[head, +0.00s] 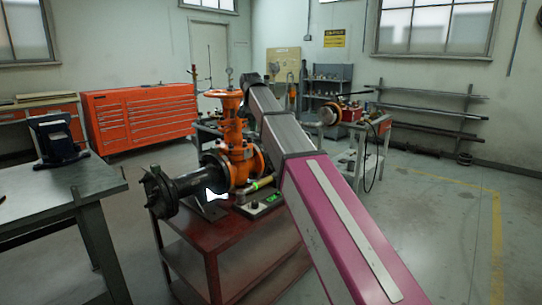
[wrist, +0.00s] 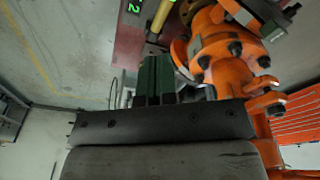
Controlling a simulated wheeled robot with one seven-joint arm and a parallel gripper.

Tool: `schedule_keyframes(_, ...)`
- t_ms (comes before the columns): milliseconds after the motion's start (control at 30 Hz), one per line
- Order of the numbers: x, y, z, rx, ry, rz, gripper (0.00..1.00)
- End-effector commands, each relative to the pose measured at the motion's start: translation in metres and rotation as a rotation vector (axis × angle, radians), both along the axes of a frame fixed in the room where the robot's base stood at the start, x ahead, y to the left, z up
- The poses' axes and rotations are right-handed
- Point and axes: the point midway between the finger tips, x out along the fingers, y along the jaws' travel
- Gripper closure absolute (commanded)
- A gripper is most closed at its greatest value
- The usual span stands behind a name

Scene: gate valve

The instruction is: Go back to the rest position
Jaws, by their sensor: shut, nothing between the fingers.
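The orange gate valve (head: 238,152) stands upright with its orange handwheel (head: 223,96) on top. A black flanged pipe (head: 185,177) sticks out to its left. The valve sits on a dark red cart (head: 222,247). In the wrist view the valve (wrist: 222,62) is close, to the right of my gripper (wrist: 156,62). The two dark green fingers are together and hold nothing, with a visible space between them and the valve body. In the head view my arm passes just right of the valve, and my gripper cannot be made out there.
A small device with a green display (head: 262,204) sits on the cart beside the valve. A metal workbench (head: 65,195) stands left, a red tool cabinet (head: 143,115) behind. A grey side table (head: 372,135) stands behind right. The floor on the right is clear.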

Motion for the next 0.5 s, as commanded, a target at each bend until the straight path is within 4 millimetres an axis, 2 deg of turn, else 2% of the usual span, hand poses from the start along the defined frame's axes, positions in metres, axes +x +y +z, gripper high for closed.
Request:
schedule_keyframes(33,-0.007,-0.014,-0.029,-0.003,0.010,0.003,1.00)
schedule_keyframes(100,-0.009,-0.029,-0.061,-0.004,0.016,0.013,1.00)
schedule_keyframes(267,-0.021,-0.063,-0.132,-0.007,0.032,0.033,1.00)
schedule_keyframes(500,-0.052,-0.115,-0.230,-0.005,0.056,0.063,1.00)
